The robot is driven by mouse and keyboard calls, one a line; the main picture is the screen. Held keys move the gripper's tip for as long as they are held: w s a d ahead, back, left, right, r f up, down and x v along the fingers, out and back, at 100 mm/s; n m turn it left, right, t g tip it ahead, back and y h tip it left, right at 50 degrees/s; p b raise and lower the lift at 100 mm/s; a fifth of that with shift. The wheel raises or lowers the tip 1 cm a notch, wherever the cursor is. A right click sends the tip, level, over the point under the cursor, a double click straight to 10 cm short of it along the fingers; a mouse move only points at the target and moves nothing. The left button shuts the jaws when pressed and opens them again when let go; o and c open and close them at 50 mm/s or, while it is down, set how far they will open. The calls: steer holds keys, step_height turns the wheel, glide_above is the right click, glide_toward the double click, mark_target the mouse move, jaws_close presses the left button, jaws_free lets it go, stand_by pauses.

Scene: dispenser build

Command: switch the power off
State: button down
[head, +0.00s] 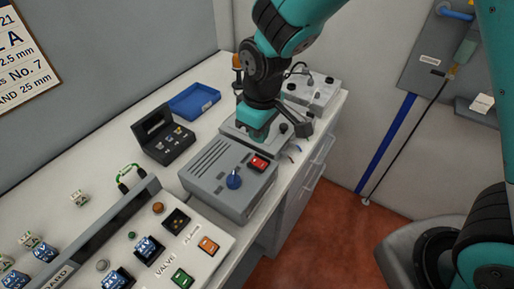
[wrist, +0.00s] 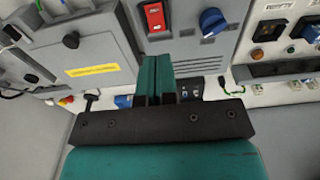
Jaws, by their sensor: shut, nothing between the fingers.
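A grey box (head: 208,170) with vent slots stands on the bench in the middle of the head view. It carries a red rocker switch (head: 258,163) and a blue knob (head: 234,179). In the wrist view the red switch (wrist: 154,17) is at the top centre, with the blue knob (wrist: 212,21) to its right. Which way the rocker is tipped is too small to tell. My gripper (head: 258,136) is shut and empty, close behind the box in the head view. In the wrist view its teal fingertips (wrist: 156,62) are together, just below the switch in the picture.
A control panel (head: 217,231) with buttons stands at the front left of the bench. A black open case (head: 164,139) and a blue tray (head: 194,101) lie left of my gripper. Another grey box (head: 315,91) stands behind. Red floor (head: 324,220) lies open at right.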

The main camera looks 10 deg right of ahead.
steer(key=shift+s+d+r+b, duration=0.15)
steer(key=shift+r+b, duration=0.15)
steer(key=shift+r, duration=2.25)
steer(key=s+d+r+m+y, duration=0.1)
steer(key=s+r, duration=0.3)
steer(key=s, duration=0.4)
steer(key=s+d+r+m+y, duration=0.1)
steer(key=s+d+r, duration=0.3)
steer(key=s, duration=0.5)
steer(key=shift+s+g+y+b, duration=0.3)
steer(key=shift+y+b, duration=0.1)
steer(key=shift+y, duration=0.4)
